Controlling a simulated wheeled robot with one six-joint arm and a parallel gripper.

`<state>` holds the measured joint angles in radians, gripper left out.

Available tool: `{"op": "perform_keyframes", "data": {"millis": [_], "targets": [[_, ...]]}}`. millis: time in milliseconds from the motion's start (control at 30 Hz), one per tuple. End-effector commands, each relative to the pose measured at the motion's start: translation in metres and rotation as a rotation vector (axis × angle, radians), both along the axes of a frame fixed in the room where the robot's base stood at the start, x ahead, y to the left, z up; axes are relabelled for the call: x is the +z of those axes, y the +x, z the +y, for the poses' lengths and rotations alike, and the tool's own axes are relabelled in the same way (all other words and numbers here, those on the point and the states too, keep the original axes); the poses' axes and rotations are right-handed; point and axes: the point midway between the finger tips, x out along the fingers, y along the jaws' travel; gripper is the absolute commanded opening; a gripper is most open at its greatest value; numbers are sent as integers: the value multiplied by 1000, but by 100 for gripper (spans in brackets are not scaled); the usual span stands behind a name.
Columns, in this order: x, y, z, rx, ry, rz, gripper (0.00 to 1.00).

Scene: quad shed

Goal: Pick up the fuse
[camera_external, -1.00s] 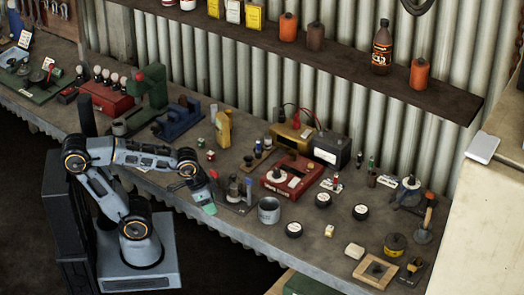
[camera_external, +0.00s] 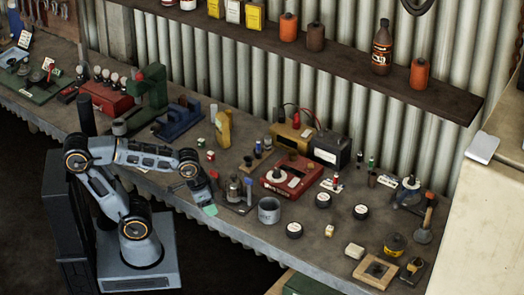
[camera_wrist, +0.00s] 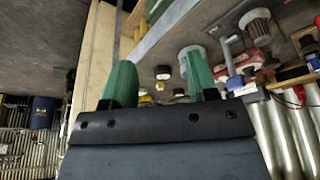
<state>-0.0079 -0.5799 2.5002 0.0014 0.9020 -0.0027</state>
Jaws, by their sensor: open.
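I cannot tell for sure which thing is the fuse. My gripper (camera_external: 209,208) hangs by the bench's front edge, left of the grey can, well apart from that piece. In the wrist view its two green fingers (camera_wrist: 161,80) are spread with nothing held between them.
A shelf (camera_external: 340,55) runs above the bench.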

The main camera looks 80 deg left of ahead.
Motion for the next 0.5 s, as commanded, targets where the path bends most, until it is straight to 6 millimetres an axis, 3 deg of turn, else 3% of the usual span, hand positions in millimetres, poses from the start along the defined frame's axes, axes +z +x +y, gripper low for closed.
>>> {"op": "perform_keyframes", "data": {"millis": [67, 167, 333, 500], "targets": [[-13, 2, 1, 4, -1, 56, 53], [-20, 23, 2, 12, -6, 114, 53], [-22, 98, 1, 174, -84, 178, 53], [-32, 192, -2, 642, -252, 213, 53]]}}
